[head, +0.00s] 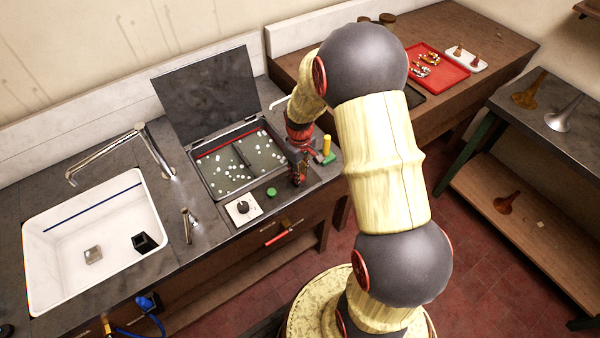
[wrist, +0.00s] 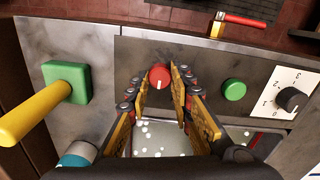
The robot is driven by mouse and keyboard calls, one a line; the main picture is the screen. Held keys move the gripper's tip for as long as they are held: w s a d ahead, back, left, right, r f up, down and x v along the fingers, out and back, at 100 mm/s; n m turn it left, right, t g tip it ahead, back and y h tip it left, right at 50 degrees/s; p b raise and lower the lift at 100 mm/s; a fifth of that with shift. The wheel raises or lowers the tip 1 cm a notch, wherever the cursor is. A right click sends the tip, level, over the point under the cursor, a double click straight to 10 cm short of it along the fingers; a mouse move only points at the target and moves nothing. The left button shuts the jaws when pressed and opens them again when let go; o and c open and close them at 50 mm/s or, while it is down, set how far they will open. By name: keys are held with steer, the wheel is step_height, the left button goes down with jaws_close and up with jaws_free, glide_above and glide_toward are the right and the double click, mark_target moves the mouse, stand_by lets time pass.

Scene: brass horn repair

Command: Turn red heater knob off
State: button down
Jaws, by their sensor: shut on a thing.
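The red heater knob (wrist: 160,76) shows in the wrist view on the grey panel, as a round cap with a pale mark towards the picture's bottom. My gripper (wrist: 159,82) has its two yellow-and-black fingers on either side of the knob, shut on it. In the head view my gripper (head: 298,172) points down at the panel's right part, and it largely hides the red knob there.
A green knob (wrist: 234,90) and a black dial on a white plate (wrist: 290,98) sit right of the red knob in the wrist view. A yellow lever on a green block (wrist: 66,83) stands left. In the head view an open-lidded basin (head: 240,160) and white sink (head: 95,240) adjoin.

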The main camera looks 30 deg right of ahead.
steer(key=shift+w, duration=0.1)
stand_by(0.4)
steer(key=c, duration=1.6)
jaws_free()
step_height(320, 180, up, 12)
